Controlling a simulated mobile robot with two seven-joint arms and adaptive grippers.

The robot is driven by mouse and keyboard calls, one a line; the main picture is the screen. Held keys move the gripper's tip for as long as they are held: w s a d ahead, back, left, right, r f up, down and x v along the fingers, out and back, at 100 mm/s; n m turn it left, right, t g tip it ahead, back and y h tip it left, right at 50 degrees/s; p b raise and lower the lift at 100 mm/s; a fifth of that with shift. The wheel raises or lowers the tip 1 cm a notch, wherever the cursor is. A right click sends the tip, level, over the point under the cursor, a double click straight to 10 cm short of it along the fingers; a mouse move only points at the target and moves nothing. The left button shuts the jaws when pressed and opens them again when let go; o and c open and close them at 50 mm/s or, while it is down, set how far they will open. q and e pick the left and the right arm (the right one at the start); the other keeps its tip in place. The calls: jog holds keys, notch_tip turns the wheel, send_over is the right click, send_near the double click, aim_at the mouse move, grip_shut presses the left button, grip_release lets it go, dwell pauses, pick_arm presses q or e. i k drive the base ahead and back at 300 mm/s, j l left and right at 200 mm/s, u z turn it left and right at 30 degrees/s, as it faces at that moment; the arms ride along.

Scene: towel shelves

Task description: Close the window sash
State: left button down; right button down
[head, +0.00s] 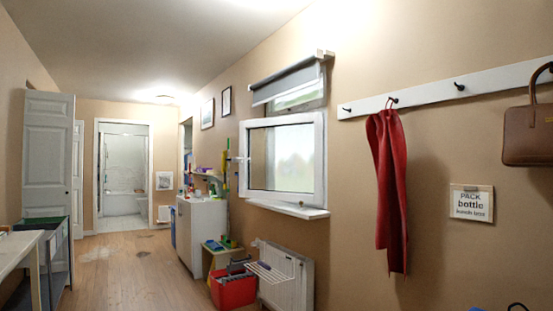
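The window sash (282,157) is a white frame with a pale pane on the right wall. It stands open, swung out from the wall into the room. A small handle (239,158) shows on its left side. The window opening (298,100) shows behind and above the sash. A white sill (288,208) juts out below it. Neither of my grippers is in view.
A grey roller blind (288,82) hangs partly down above the sash. Below are a white radiator (285,275), a red crate (234,290) and a white cabinet (197,235). A red towel (388,190) hangs to the right. The wooden floor (135,270) is mostly clear.

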aim_at(245, 127)
jog(key=i+j+u, duration=0.1)
jog(key=i+u, duration=0.3)
jog(key=i, duration=2)
jog(key=i+j+z, duration=0.1)
jog(key=i, duration=1.05)
